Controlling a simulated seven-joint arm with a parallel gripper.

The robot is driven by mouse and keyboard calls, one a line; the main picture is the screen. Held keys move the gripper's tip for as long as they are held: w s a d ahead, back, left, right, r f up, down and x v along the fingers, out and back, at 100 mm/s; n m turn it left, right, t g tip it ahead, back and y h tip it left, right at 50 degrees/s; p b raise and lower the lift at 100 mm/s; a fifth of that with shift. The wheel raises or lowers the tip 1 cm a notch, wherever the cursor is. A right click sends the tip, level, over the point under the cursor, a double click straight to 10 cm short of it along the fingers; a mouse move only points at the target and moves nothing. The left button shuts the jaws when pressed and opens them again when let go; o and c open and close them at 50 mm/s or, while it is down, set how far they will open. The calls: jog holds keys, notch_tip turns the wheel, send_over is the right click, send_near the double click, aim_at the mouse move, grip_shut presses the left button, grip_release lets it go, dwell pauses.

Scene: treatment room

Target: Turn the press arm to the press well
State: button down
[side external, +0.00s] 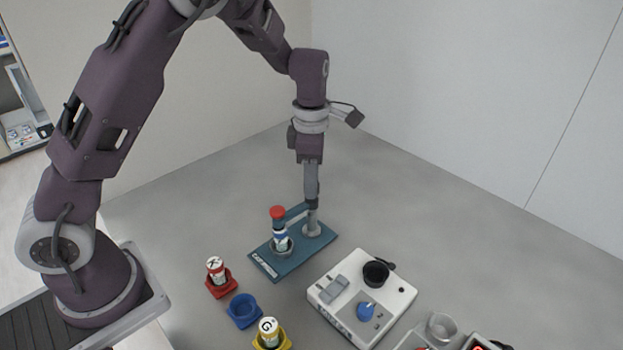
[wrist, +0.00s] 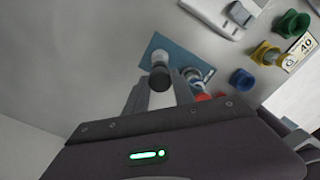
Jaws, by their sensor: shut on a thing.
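The teal press base (side external: 262,266) lies flat on the grey table and also shows in the wrist view (wrist: 152,47). The press arm (side external: 296,211) reaches from the grey post (side external: 312,229) toward the left, its red knob (side external: 278,212) over the press well (side external: 282,252). A white vial with a blue band (side external: 281,238) stands upright in the well, below the knob. My gripper (side external: 312,203) points down and is shut on the dark top of the post, the press arm's pivot end (wrist: 160,80). The fingers hide part of this joint.
A red holder with a vial (side external: 221,288), an empty blue holder (side external: 244,311) and a yellow holder with a vial (side external: 272,342) stand in front. A white device (side external: 338,312) with a blue dial is right of the base. The table behind the base is clear.

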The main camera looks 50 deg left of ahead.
jog(key=shift+r+n, duration=0.1)
jog(key=shift+n, duration=0.2)
jog(key=shift+w, duration=0.1)
jog(key=c, duration=1.1)
grip_release()
jog(key=shift+o, duration=0.2)
notch_tip(320, 180, up, 7)
